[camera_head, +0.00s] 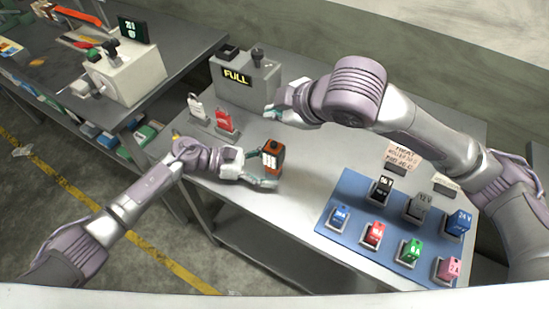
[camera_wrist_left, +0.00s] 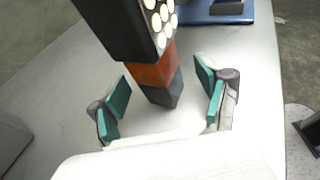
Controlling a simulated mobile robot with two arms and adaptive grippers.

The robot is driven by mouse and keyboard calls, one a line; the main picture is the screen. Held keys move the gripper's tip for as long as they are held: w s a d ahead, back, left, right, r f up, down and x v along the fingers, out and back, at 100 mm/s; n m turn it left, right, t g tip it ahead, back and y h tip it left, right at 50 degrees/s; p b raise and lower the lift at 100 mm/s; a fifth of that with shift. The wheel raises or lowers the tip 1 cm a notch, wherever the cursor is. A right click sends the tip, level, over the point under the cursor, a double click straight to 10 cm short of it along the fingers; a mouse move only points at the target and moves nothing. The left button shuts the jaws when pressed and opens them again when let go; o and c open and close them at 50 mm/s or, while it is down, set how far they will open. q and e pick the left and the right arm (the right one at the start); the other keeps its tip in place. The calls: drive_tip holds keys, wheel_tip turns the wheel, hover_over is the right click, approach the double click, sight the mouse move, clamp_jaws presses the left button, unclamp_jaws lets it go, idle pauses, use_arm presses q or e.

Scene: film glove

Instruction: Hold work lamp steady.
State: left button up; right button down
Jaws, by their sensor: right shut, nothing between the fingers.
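The work lamp (camera_head: 272,152) is an orange and dark block with white round lights on one face. In the head view it is at the bench's left front part, by my left gripper (camera_head: 262,172). In the left wrist view the lamp (camera_wrist_left: 152,72) reaches down between the two teal-padded fingers of my left gripper (camera_wrist_left: 165,100). A gap shows on each side, so the gripper is open around it and not visibly touching. My right gripper (camera_head: 277,112) is shut and empty, beside the grey box marked FULL.
The grey FULL box (camera_head: 245,82) stands at the bench's back. Red and white padlock-like items (camera_head: 226,121) stand left of my right gripper. A blue mat (camera_head: 345,218) with several coloured blocks lies at the right. Bare bench (camera_head: 300,185) lies between lamp and mat.

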use_arm(q)
drive_tip(key=v, duration=1.2)
